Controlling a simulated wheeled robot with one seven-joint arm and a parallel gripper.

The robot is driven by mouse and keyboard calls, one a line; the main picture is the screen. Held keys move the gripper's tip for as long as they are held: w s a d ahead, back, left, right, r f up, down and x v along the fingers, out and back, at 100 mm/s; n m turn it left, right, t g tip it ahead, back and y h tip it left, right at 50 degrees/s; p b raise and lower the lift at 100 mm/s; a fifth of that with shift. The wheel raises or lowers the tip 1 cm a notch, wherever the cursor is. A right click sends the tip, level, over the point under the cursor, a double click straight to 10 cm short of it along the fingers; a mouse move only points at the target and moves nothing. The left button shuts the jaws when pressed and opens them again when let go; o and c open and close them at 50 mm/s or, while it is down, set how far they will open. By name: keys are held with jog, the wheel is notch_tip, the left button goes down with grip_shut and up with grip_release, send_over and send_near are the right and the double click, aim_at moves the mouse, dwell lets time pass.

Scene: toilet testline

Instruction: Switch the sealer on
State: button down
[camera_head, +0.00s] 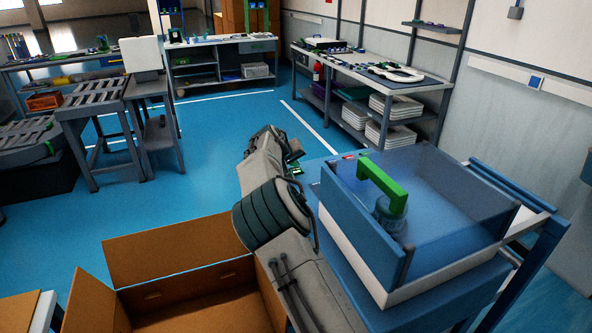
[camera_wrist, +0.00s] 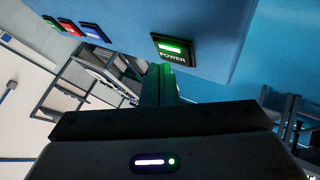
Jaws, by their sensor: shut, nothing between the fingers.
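The sealer (camera_head: 350,225) is a blue and white box with a clear blue lid and a green handle (camera_head: 383,185), at the right of the head view. In the wrist view, its blue panel (camera_wrist: 205,22) carries a switch marked POWER (camera_wrist: 172,48) with a bright green face. My gripper (camera_wrist: 158,80) is shut and empty, its fingers just below the POWER switch in the picture. A green tint shows on the fingers. I cannot tell whether they touch the switch. In the head view, my gripper sits by the sealer's far left corner, partly hidden by my arm.
Smaller red (camera_wrist: 67,25) and blue (camera_wrist: 92,32) buttons sit left of the POWER switch. An open cardboard box (camera_head: 180,255) stands left of the sealer, below my arm. A shelf table (camera_head: 375,80) stands behind. The blue floor (camera_head: 215,130) between is clear.

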aim_at(294, 172)
jog(key=shift+r+p, duration=1.7)
jog(key=shift+r, duration=1.3)
